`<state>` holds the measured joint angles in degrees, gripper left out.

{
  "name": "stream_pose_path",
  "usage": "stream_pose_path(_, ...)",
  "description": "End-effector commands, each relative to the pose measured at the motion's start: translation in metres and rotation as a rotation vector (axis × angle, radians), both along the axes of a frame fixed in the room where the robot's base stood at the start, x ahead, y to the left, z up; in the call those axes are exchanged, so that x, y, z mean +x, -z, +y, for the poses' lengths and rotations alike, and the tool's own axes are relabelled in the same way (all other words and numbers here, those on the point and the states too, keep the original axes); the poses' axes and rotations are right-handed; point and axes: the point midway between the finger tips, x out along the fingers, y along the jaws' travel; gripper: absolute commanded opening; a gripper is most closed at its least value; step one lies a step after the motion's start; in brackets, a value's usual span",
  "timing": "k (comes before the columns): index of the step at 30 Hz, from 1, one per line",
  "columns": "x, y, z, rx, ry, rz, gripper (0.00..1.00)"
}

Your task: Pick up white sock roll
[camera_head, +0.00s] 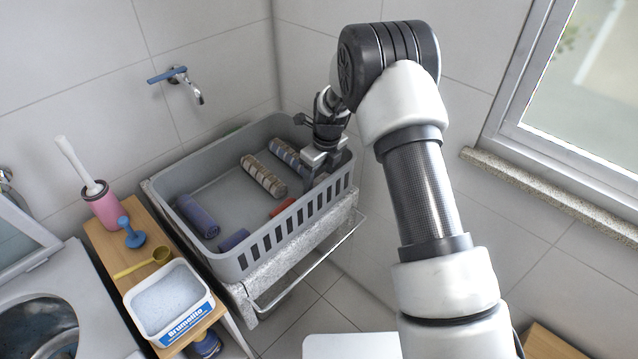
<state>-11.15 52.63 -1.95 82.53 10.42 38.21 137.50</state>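A grey laundry basket (232,266) holds several rolled cloth items. A beige-and-brown striped roll (263,176) lies in its middle, and a grey-blue striped roll (286,153) lies behind it, beside my gripper. No plainly white sock roll can be made out; the beige striped one is the lightest roll in view. My gripper (312,178) points down inside the basket's right end, right of the striped rolls. Its fingertips are small and partly hidden by the gripper body, so I cannot tell whether they are open or hold anything.
A blue-purple roll (197,215), a smaller purple roll (234,240) and a red item (282,207) also lie in the basket. The basket stands on a stone-like sink with a metal rail (310,268). A tap (186,82) is on the wall behind. A window ledge (560,194) is at right.

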Motion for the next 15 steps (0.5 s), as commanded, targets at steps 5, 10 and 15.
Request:
stream_pose_path(5, 0.0, -0.003, 0.0, 0.0, 0.0, -0.001, 0.39)
stream_pose_path(10, 0.001, -0.019, 0.0, 0.0, -0.001, -0.004, 0.39)
stream_pose_path(15, 0.002, -0.055, 0.001, 0.001, 0.0, -0.006, 0.39)
